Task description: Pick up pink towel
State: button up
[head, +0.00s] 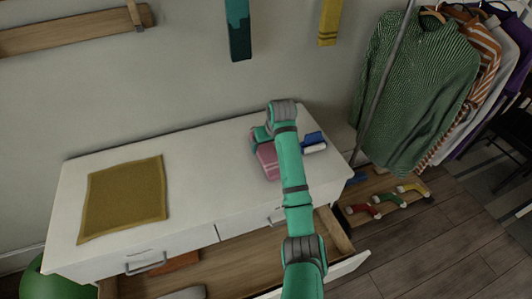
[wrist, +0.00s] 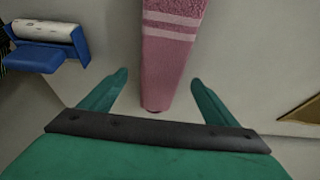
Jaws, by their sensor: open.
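The pink towel (head: 267,160) lies on the right part of the white dresser top (head: 200,150), partly hidden behind my arm in the head view. In the wrist view the pink towel (wrist: 170,55) is a long folded strip with pale stripes, and its near end points between my fingers. My gripper (wrist: 158,90) is open, with one teal finger on each side of the towel's near end. No contact shows, and I cannot tell the height gap. In the head view my gripper (head: 262,135) is mostly hidden by my wrist.
A blue holder with a white roll (head: 313,142) stands right of the towel. A mustard cloth (head: 125,197) lies on the dresser's left. A drawer (head: 240,260) is open at the front. A clothes rack (head: 385,85) stands at right. The dresser's middle is clear.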

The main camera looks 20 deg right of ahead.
aim_at(267, 149)
jog(key=shift+x, duration=2.25)
jog(key=shift+a, duration=0.1)
jog(key=c, duration=1.3)
jog(key=shift+o, duration=0.2)
jog(key=shift+w, duration=0.1)
